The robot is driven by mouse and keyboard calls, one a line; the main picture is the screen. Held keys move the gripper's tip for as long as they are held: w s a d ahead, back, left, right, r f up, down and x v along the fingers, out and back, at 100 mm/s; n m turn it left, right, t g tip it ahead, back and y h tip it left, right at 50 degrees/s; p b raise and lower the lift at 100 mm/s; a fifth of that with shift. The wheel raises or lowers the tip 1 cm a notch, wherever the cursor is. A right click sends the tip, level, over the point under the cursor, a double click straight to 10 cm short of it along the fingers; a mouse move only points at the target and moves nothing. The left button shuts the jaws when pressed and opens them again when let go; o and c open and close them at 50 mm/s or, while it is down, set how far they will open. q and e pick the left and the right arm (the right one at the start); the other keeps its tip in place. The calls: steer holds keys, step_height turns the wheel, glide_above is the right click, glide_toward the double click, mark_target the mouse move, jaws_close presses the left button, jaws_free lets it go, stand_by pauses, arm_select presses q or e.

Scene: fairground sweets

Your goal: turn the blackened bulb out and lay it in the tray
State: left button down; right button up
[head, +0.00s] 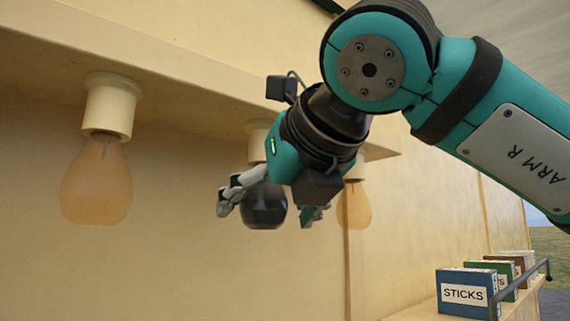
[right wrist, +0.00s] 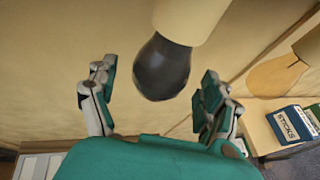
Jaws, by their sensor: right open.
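The blackened bulb (head: 264,206) hangs in the middle socket (head: 257,138), partly hidden by my right gripper in the head view. It also shows in the right wrist view (right wrist: 162,70), dark and rounded, its neck up in the cream socket (right wrist: 188,18). My right gripper (head: 272,208) is open, one finger on each side of the bulb. In the right wrist view (right wrist: 157,76) there is a gap between the bulb and each finger. My left gripper is not in view. I cannot make out the tray.
An orange bulb (head: 97,184) hangs at the left and another (head: 354,206) at the right, under the cream overhang. A shelf at lower right holds a blue STICKS box (head: 465,293), a green box (head: 490,276) and a brown box (head: 513,261), beside a dark rail.

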steer(key=shift+w+a+f, duration=0.2)
steer(key=shift+w+f, duration=0.05)
steer(key=shift+w, duration=0.2)
steer(key=c, duration=1)
steer(key=shift+s+a+m+t+h+b, duration=0.1)
steer(key=shift+m+t+h+b, duration=0.25)
steer(key=shift+m+h, duration=0.95)
steer(key=shift+h, duration=0.2)
steer(key=o, duration=1.2)
